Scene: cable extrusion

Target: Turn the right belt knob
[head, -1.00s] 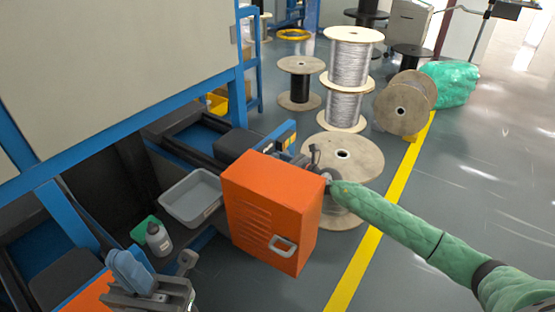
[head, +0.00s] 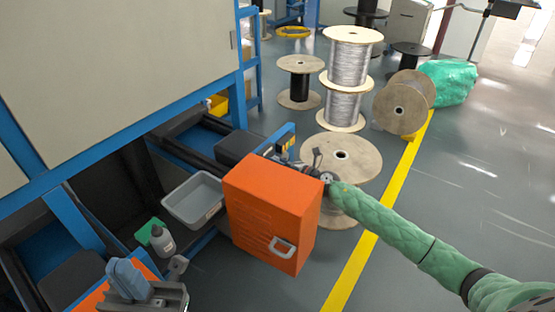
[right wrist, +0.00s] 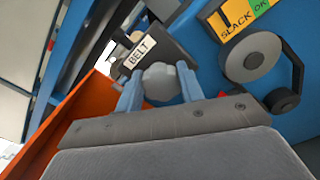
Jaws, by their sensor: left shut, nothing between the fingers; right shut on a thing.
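The right belt knob (right wrist: 160,82) is a grey, faceted knob beside a "BELT" label (right wrist: 139,53) in the right wrist view. My right gripper (right wrist: 159,92) is shut on it, one blue finger on each side. In the head view my green right arm reaches in from the right to behind the orange cabinet (head: 270,215), and the knob cannot be made out there. My left gripper (head: 128,278) is shut and empty at the bottom left, well away from the knob.
A round grey wheel (right wrist: 252,58) and a "SLACK OK" plate (right wrist: 245,20) sit right of the knob. A grey tray (head: 194,200) and a bottle (head: 162,240) are near my left gripper. Wooden cable spools (head: 350,150) stand behind.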

